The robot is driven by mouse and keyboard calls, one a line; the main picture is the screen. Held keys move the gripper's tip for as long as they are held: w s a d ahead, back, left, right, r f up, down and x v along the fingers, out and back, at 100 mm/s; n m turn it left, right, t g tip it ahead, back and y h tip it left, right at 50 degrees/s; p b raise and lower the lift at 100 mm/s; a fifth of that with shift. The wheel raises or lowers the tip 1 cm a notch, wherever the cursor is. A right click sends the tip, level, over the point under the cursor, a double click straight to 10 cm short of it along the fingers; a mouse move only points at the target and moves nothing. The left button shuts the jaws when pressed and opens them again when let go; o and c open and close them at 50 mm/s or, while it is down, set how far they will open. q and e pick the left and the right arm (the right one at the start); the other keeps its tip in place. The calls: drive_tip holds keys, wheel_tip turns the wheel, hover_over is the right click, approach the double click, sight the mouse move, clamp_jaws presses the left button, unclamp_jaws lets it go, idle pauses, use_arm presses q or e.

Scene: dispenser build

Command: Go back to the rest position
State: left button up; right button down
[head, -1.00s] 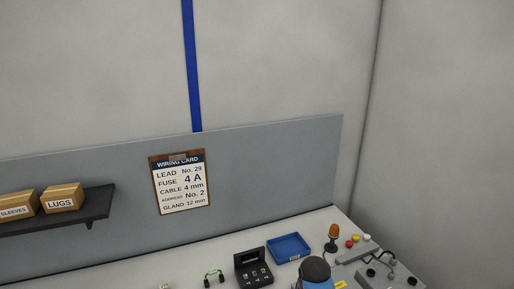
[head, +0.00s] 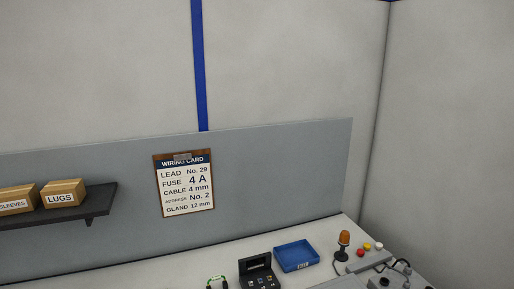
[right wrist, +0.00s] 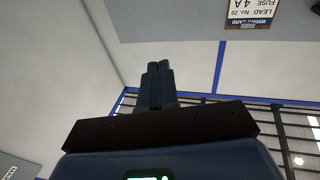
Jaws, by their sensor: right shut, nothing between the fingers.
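My right gripper (right wrist: 156,72) shows in the right wrist view with its two dark fingers together and nothing between them. It is clear of the bench and of any object there. In the head view neither gripper shows. The left gripper is not in any view.
A wiring card (head: 184,183) hangs on the grey back panel (head: 280,175). A shelf (head: 75,207) with boxes is at left. On the bench stand a black case (head: 257,272), a blue tray (head: 296,255), an orange lamp (head: 344,239) and a button box (head: 369,257).

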drive_tip(key=s+d+f+b, duration=0.1)
drive_tip(key=s+f+b, duration=0.2)
drive_tip(key=s, duration=0.6)
drive_tip(key=s+d+f+m+g+h+b, duration=0.1)
drive_tip(key=s+f+b, duration=0.3)
drive_tip(key=s+f, duration=0.3)
drive_tip(key=s, duration=0.3)
drive_tip(key=shift+s+d+f+g, duration=0.2)
drive_tip(key=shift+d+f+g, duration=0.1)
drive_tip(key=shift+f, duration=0.1)
